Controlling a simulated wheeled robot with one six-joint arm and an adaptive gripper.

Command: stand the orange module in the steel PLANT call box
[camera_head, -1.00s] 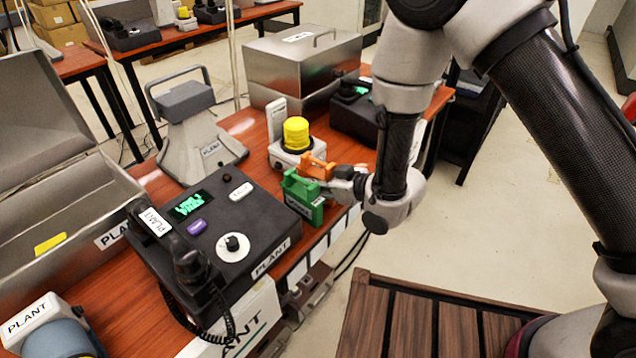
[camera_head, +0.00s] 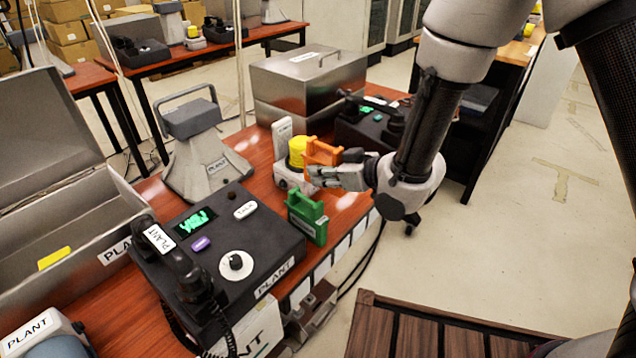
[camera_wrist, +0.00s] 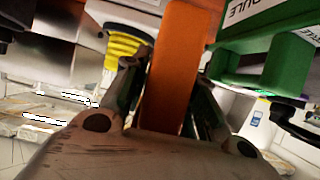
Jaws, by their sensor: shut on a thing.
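The orange module (camera_head: 322,152) is held in my gripper (camera_head: 338,176), above the table's front edge and clear of the green module. In the wrist view the orange module (camera_wrist: 176,75) stands between the two fingers of my gripper (camera_wrist: 170,95). The steel PLANT call box (camera_head: 72,238) is at the left with its lid raised; a yellow piece (camera_head: 54,258) shows inside it. The green module (camera_head: 307,217) stands upright on the table just below my gripper, and also shows in the wrist view (camera_wrist: 275,55). The lower part of the orange module is hidden by my gripper.
A black PLANT desk phone (camera_head: 225,250) lies between the call box and the green module. A yellow-topped beacon (camera_head: 297,152) is close behind the orange module. A grey PLANT loudspeaker (camera_head: 205,155) and a closed steel box (camera_head: 305,85) stand farther back. A wooden slatted surface (camera_head: 420,335) is at lower right.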

